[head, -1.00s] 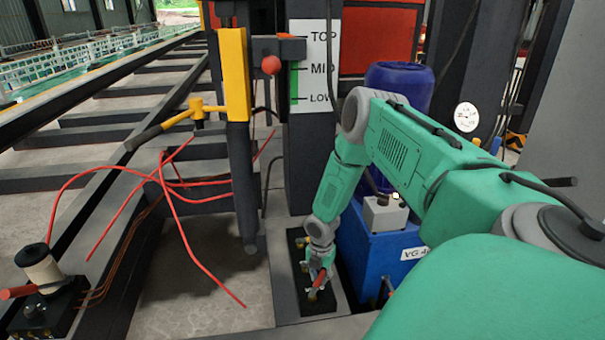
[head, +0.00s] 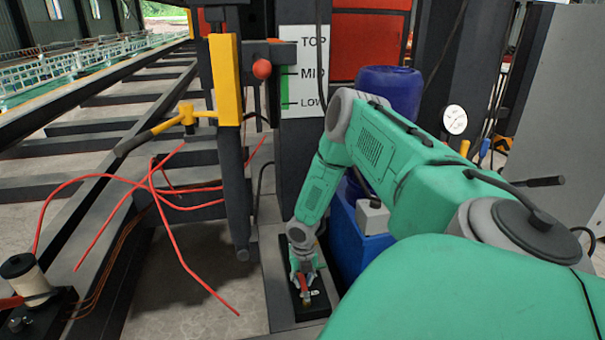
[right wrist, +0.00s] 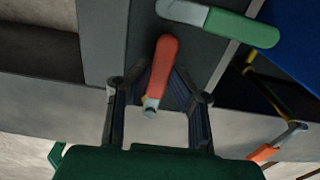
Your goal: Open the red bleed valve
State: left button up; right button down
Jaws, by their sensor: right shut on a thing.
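The red bleed valve handle (right wrist: 166,68) lies between the fingers of my right gripper (right wrist: 160,98) in the right wrist view. A brass and grey fitting shows at its near end. In the head view the right gripper (head: 303,278) points down at the dark base plate, and a small part of the red handle (head: 306,292) shows below it. The gripper is shut on the handle; the exact contact is partly hidden. My left gripper is in neither view.
A green-handled lever (right wrist: 240,27) lies close beyond the red handle. A blue tank (head: 362,245) stands right of my forearm. A dark post with a TOP/MID/LOW scale (head: 303,75) rises behind. Red hoses or wires (head: 180,240) spread to the left.

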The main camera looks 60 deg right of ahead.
aim_at(303, 281)
jog(key=shift+w+d, duration=0.2)
jog(key=shift+d, duration=0.05)
jog(key=c, duration=1.5)
grip_release()
jog(key=shift+f, duration=0.1)
jog(key=shift+r, duration=0.2)
notch_tip(303, 281, up, 11)
jog(key=shift+d+r, duration=0.1)
jog(key=shift+r, duration=0.05)
